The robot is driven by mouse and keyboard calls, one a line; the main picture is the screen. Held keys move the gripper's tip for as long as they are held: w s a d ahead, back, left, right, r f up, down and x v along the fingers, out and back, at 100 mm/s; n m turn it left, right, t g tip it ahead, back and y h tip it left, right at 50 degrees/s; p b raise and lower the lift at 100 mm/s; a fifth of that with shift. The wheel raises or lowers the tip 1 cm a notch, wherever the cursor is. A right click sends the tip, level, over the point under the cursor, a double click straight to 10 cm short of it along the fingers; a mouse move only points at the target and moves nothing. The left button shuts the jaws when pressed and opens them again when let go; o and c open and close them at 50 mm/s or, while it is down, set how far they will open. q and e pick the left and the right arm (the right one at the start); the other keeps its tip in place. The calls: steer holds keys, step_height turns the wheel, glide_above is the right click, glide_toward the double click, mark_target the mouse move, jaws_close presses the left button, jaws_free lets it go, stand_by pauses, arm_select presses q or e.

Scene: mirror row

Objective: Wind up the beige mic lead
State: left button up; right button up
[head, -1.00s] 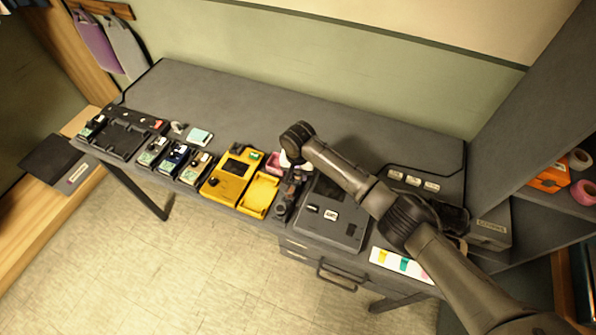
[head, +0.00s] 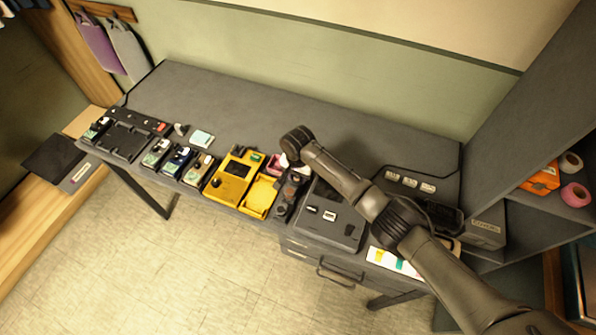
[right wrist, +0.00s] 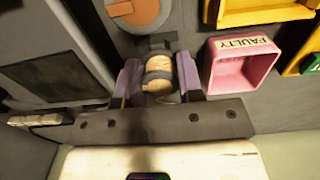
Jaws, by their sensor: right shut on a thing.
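The beige mic lead (right wrist: 158,72) is a compact coiled bundle with a dark band across it, seen in the right wrist view. My right gripper (right wrist: 160,80) has its two purple fingers on either side of the bundle and is shut on it. In the head view my right gripper (head: 291,182) is over the front of the desk, just right of the yellow trays, and my forearm partly hides it. The lead cannot be made out there. My left gripper is not in view.
A pink box (right wrist: 240,68) marked FAULTY stands right of the gripper in the wrist view. Yellow trays (head: 230,180) and several small devices line the desk's front edge to the left. A dark grey case (head: 335,218) lies to the right. The desk's back strip (head: 240,105) is clear.

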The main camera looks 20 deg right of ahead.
steer(key=shift+r+m+p, duration=0.15)
steer(key=shift+m+p, duration=1.5)
steer(key=shift+m, duration=0.25)
steer(key=m+p, duration=0.2)
steer(key=m, duration=0.2)
steer(key=shift+p, duration=0.4)
steer(key=m+p, duration=0.2)
steer(key=m, duration=0.3)
steer(key=shift+a, duration=0.1)
steer(key=m, duration=0.3)
steer(key=o, duration=1.2)
